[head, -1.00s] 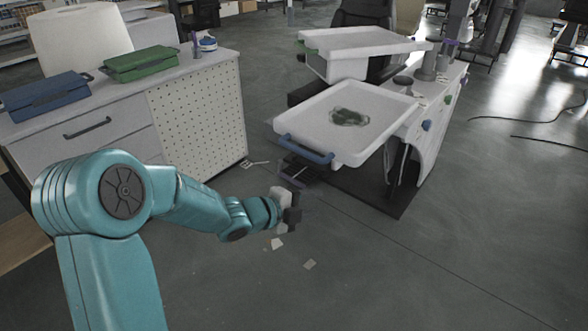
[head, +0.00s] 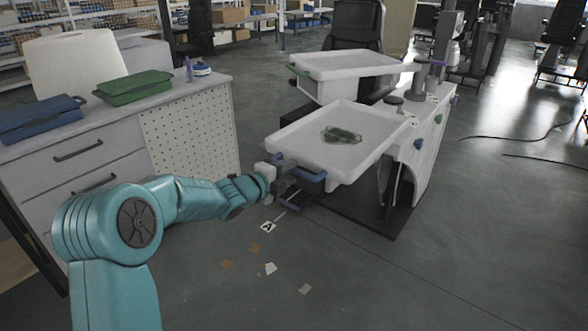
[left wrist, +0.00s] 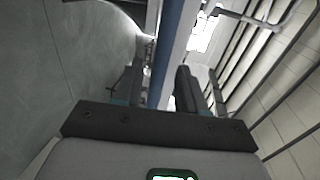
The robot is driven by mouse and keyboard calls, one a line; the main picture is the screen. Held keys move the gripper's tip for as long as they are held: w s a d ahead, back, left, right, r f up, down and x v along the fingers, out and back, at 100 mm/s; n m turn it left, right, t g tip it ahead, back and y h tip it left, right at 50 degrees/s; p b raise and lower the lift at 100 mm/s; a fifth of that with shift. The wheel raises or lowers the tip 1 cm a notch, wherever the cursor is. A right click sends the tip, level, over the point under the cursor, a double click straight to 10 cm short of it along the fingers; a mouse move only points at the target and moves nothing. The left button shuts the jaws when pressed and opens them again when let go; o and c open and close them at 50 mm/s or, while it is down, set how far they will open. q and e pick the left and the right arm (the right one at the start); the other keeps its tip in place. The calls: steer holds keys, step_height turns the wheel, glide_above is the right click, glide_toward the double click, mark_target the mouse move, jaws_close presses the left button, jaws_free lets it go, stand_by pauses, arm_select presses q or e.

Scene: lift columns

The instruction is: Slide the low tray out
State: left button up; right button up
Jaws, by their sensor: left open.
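The low tray (head: 298,138) is white and shallow, with a blue handle (head: 312,176) on its near edge. It sits on the lift column unit and holds a dark green bundle (head: 341,135). In the left wrist view, the blue handle bar (left wrist: 176,48) runs down toward the gap between the open fingers (left wrist: 160,88). I cannot tell whether the fingers touch it. A higher white tray (head: 350,66) with a green handle (head: 298,69) stands behind and above. My right gripper is not in view.
A grey cabinet (head: 150,110) stands at left, with a blue case (head: 40,118) and a green case (head: 133,88) on top. Paper scraps (head: 270,269) lie on the floor in front. The floor at lower right is clear.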

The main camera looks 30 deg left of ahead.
arm_select(q)
steer(key=shift+x, duration=1.45)
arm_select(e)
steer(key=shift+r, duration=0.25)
